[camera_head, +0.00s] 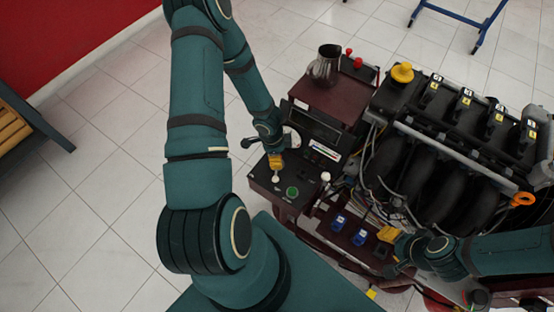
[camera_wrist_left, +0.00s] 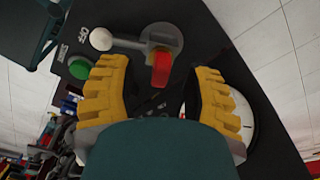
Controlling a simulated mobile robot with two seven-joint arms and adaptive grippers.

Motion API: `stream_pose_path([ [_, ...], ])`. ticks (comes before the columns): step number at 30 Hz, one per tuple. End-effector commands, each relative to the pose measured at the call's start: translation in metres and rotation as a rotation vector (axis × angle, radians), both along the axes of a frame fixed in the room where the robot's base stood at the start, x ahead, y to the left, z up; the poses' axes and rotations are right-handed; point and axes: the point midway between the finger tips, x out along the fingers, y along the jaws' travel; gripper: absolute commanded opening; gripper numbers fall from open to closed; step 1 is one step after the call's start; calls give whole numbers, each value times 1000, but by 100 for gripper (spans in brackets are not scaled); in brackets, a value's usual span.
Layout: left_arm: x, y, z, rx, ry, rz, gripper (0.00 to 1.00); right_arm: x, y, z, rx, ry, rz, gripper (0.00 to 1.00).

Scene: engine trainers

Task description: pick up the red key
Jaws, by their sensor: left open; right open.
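The red key (camera_wrist_left: 161,68) shows in the left wrist view, upright in a round grey switch (camera_wrist_left: 164,38) on the dark panel. My left gripper (camera_wrist_left: 159,75) is open, with one yellow finger on each side of the key and a gap to it on both sides. In the head view my left gripper (camera_head: 277,163) is over the control panel (camera_head: 262,187), and I cannot make out the key there. My right gripper (camera_head: 390,248) is open at the front of the engine trainer, away from the key.
A white ball knob (camera_wrist_left: 101,39) and a green button (camera_wrist_left: 80,68) are close to the key. The engine (camera_head: 430,140), with cables and pipes, fills the right side. A metal jug (camera_head: 324,66) stands at the back. The tiled floor (camera_head: 90,215) at left is clear.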

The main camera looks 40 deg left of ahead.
Motion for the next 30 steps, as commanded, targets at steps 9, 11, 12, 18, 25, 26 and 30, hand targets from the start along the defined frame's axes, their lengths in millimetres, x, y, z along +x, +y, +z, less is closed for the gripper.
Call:
stream_pose_path([
  [9,1,-1,-17,1,0,2,50,-1,0,-4,0,3,2,47],
  [11,1,0,-17,1,0,2,50,-1,0,-4,0,3,2,47],
  [12,1,0,-17,1,0,2,50,-1,0,-4,0,3,2,47],
  [18,1,0,-17,1,0,2,0,-1,0,-4,0,2,2,47],
  [25,1,-1,-17,1,0,2,0,-1,0,-4,0,2,2,47],
  [26,1,0,-17,1,0,2,0,-1,0,-4,0,2,2,47],
  [30,1,0,-15,1,0,2,0,-1,0,-3,0,2,2,47],
])
